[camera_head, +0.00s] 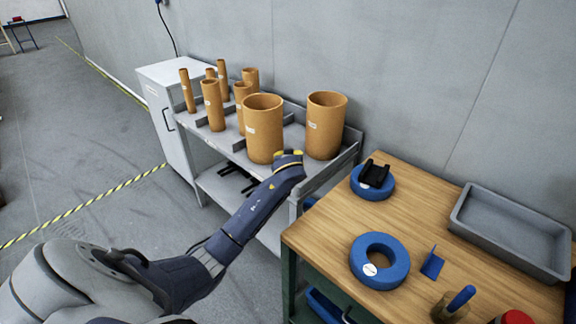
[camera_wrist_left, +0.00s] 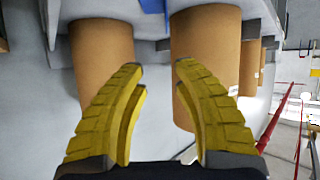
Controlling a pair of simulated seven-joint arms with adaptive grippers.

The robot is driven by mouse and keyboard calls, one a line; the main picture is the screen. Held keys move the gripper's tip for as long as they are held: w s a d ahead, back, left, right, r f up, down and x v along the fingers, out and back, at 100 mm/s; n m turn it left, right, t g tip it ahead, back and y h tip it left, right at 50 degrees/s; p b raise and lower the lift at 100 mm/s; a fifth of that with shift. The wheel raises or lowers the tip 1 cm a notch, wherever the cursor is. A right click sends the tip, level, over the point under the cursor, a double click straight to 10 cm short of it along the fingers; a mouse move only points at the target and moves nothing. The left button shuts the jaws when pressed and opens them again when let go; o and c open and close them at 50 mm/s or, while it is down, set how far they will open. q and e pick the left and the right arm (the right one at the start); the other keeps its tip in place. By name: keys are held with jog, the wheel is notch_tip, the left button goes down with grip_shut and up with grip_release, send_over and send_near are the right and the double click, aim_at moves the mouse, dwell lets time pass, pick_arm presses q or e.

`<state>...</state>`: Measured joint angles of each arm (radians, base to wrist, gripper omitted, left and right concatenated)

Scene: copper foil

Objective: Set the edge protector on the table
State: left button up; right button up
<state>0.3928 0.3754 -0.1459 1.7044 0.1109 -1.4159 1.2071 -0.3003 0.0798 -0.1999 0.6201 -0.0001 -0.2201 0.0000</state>
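Two blue rings lie on the wooden table (camera_head: 420,205). The near blue ring (camera_head: 391,277) lies flat with a white label and an open middle. The far blue ring (camera_head: 373,193) has a black piece (camera_head: 375,173) on top. A small blue angled piece (camera_head: 433,264) stands beside the near ring. I cannot tell which of these is the edge protector. My left gripper (camera_head: 288,154) is by the two large brown tubes, left of the table. In the left wrist view its yellow fingers (camera_wrist_left: 160,72) are apart with nothing between them. My right gripper is not in view.
A grey shelf cart holds a large brown tube (camera_head: 263,130), another large tube (camera_head: 326,126) and several thinner tubes. A grey tray (camera_head: 469,223) sits at the table's right. A blue-handled tool (camera_head: 460,299) and a red-topped item (camera_head: 515,317) are at the front.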

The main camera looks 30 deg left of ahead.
pick_arm(q)
jog(key=w+a+r+n+g, duration=0.1)
jog(key=w+a+r+n, duration=0.1)
jog(key=w+r, duration=0.35)
jog(key=w+a+r+n, duration=0.2)
jog(key=r, duration=0.7)
jog(key=s+d+f+m+g+h, duration=0.1)
jog(key=s+f+m+g+h, duration=0.4)
jog(key=f, duration=0.3)
jog(key=shift+n+g+y, duration=0.4)
jog(key=shift+g, duration=0.1)
jog(key=x, duration=1.6)
jog(key=shift+f, duration=0.45)
jog(key=shift+c, duration=0.6)
grip_shut()
